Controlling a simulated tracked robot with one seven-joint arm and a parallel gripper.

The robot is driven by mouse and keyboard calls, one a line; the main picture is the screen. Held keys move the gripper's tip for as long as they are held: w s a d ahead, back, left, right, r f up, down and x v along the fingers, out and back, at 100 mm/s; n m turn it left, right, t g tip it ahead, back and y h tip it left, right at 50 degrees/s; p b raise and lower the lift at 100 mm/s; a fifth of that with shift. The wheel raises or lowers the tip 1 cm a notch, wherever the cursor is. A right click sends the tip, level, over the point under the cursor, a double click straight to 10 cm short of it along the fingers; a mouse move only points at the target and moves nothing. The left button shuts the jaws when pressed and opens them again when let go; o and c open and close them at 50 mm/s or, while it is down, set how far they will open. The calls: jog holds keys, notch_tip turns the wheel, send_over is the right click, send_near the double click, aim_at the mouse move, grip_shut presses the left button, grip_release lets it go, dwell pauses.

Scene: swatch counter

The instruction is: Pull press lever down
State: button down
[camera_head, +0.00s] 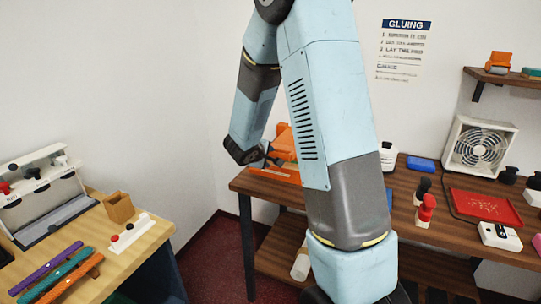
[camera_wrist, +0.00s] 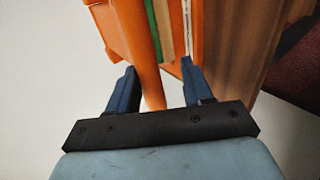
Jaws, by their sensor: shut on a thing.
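The orange press (camera_head: 283,146) stands on the left end of the brown wooden counter, partly hidden behind my arm. In the wrist view its orange body (camera_wrist: 112,30) fills the upper part. An orange bar, which looks like the press lever (camera_wrist: 152,92), comes down between the two dark blue fingers of my gripper (camera_wrist: 158,82). My gripper is shut on this lever. In the head view my gripper (camera_head: 265,157) is small and dark beside the press, and the lever cannot be made out there.
The brown counter (camera_head: 256,184) holds a red tray (camera_head: 484,207), a fan (camera_head: 480,146), a blue block (camera_head: 421,163) and red and black stampers. At left, a light wood table carries coloured strips (camera_head: 62,272), a wooden cup (camera_head: 118,207) and a white rack. Open floor lies between them.

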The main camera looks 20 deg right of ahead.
jog(key=shift+s+d+f, duration=0.2)
jog(key=shift+s+f, duration=0.25)
jog(key=shift+f, duration=0.35)
jog(key=c, duration=0.9)
grip_release()
jog(key=shift+w, duration=0.1)
jog(key=shift+r, duration=0.1)
jog(key=v, duration=1.3)
jog(key=shift+a+r, duration=0.15)
jog(key=shift+r, duration=0.25)
